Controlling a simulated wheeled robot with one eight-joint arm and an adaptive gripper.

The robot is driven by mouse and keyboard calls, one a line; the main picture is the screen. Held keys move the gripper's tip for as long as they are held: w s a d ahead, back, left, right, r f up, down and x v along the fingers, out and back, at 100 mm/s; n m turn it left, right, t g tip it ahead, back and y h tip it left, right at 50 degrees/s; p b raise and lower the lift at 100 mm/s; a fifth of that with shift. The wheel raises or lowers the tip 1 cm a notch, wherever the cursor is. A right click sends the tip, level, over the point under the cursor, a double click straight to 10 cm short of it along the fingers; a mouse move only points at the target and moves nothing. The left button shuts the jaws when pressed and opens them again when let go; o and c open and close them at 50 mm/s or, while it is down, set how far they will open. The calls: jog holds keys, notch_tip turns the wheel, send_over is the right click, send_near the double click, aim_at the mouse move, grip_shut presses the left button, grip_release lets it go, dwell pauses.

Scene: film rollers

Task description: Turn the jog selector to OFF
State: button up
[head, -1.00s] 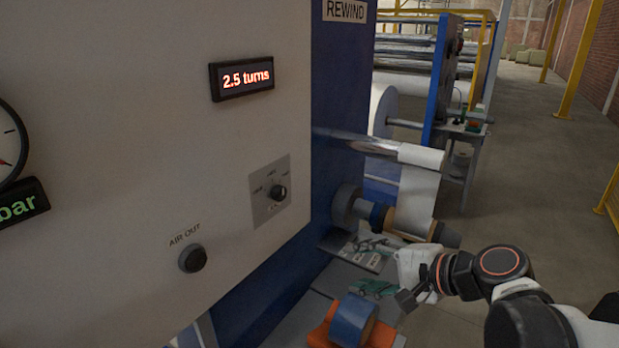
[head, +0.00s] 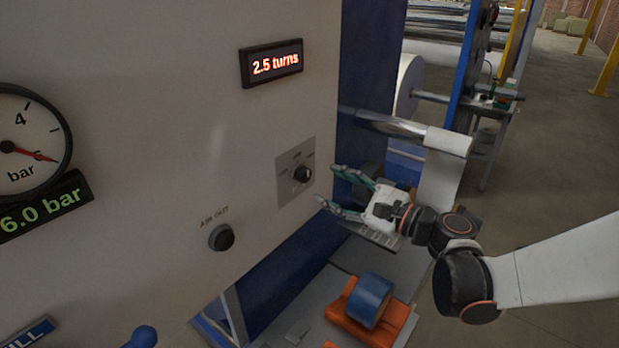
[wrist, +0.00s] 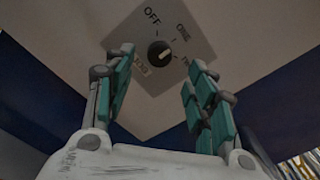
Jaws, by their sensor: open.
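The jog selector is a black knob (head: 302,174) on a grey square plate (head: 284,192) on the pale machine panel. In the wrist view the knob (wrist: 159,53) has a light pointer mark, and the plate (wrist: 185,78) reads OFF at upper left, ONE at upper right, and a partly hidden label at right. The pointer seems to lie toward the right, away from OFF. My gripper (head: 328,184) is open and empty, its green-padded fingers facing the panel just right of and below the knob. In the wrist view my gripper (wrist: 155,82) has the knob between and beyond its fingertips, apart from both.
A black AIR OUT button (head: 221,237) is lower left on the panel. A "2.5 turns" display (head: 272,64) is above. A metal roller (head: 385,124) juts out at right. A blue roll on an orange cradle (head: 372,302) lies below.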

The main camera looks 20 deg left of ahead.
aim_at(308, 176)
jog(key=x, duration=0.7)
jog(key=shift+a+b, duration=0.2)
jog(key=shift+b, duration=0.1)
jog(key=c, duration=1.1)
